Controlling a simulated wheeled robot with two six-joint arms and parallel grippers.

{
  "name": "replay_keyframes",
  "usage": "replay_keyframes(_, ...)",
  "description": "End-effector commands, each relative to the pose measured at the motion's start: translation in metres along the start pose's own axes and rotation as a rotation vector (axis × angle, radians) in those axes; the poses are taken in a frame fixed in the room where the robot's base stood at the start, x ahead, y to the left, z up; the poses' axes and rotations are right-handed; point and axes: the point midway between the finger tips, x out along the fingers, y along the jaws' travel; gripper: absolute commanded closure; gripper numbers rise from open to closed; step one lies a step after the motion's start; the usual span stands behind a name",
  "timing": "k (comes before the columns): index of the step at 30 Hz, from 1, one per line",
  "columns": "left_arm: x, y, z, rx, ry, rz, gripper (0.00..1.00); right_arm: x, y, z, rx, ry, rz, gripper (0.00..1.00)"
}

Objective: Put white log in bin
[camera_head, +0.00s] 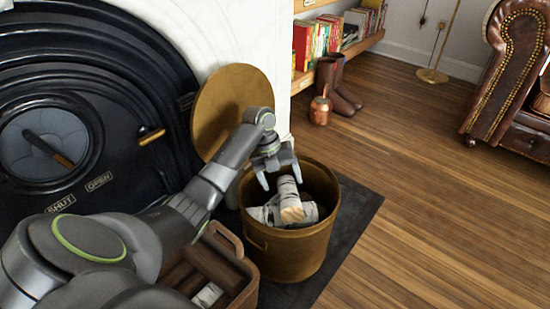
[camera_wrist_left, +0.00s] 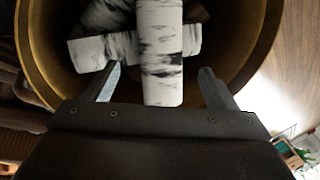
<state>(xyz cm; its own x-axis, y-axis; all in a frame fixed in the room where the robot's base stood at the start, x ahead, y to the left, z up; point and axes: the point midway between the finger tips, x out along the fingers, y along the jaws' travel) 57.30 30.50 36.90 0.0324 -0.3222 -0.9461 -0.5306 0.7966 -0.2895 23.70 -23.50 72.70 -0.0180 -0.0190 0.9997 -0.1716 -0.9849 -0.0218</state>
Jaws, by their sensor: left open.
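A brass-coloured bin (camera_head: 290,255) stands on the dark hearth, and its rim (camera_wrist_left: 35,60) surrounds the logs in the left wrist view. Inside it, a white birch log (camera_head: 289,198) lies across another white log (camera_head: 312,214). In the left wrist view the upper log (camera_wrist_left: 160,60) points toward my gripper, and the lower log (camera_wrist_left: 90,52) lies crosswise beneath it. My left gripper (camera_head: 280,178) is open over the bin's mouth, its fingers (camera_wrist_left: 158,82) apart on either side of the upper log. I cannot tell whether they touch it. My right gripper is not in view.
A brown crate (camera_head: 235,268) holding dark logs and one pale log (camera_head: 207,295) stands left of the bin. A round brass lid (camera_head: 225,100) leans behind it. Boots (camera_head: 338,85), a copper pot (camera_head: 320,110) and a leather armchair (camera_head: 508,85) stand farther off. The wooden floor at right is clear.

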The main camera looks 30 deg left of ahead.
Motion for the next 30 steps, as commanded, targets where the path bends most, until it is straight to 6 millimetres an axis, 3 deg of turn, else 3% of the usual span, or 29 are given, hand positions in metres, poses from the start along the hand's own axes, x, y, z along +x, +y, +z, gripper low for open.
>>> replay_keyframes(1, -0.019, -0.002, 0.0, 0.0, -0.004, 0.0, 0.2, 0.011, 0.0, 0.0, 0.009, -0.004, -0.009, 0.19)
replay_keyframes(3, -0.033, -0.002, 0.0, 0.0, -0.005, 0.0, 0.2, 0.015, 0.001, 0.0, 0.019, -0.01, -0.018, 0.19)
replay_keyframes(11, -0.057, -0.001, 0.0, 0.0, -0.002, -0.001, 0.2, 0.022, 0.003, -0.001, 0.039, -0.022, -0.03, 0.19)
replay_keyframes(20, -0.047, -0.009, 0.003, -0.063, -0.068, -0.049, 0.2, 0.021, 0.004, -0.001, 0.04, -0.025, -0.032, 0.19)
replay_keyframes(25, -0.03, -0.036, 0.012, -0.244, -0.247, -0.227, 0.2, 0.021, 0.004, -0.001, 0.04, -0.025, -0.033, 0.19)
replay_keyframes(30, -0.032, -0.066, 0.015, -0.445, -0.409, -0.5, 0.2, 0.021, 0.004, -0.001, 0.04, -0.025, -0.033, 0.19)
